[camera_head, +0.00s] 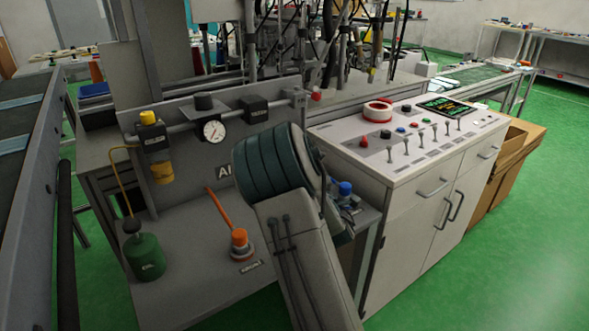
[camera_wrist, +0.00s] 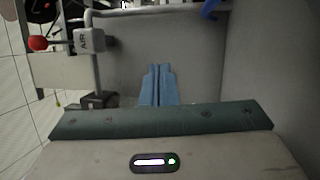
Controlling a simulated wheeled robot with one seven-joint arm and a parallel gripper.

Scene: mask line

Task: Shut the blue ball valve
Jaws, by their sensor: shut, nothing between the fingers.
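A blue part (camera_head: 345,188), which may be the top of the blue ball valve, shows just right of my arm in the head view. My arm hides much of what is around it. In the wrist view a blue lever-like piece (camera_wrist: 210,8) is cut off by the top edge, right of centre. How far the valve is turned cannot be told. My gripper (camera_wrist: 158,72) shows in the wrist view with its two light-blue fingers together and nothing between them. The blue piece is beyond the fingertips and to the right, apart from them.
An orange-handled valve (camera_head: 239,238) stands on the grey bench shelf, left of my arm. A green canister (camera_head: 146,256), a pressure gauge (camera_head: 213,130) and a red knob (camera_head: 315,96) are nearby. A white control cabinet (camera_head: 420,190) stands at right. Green floor is open at lower right.

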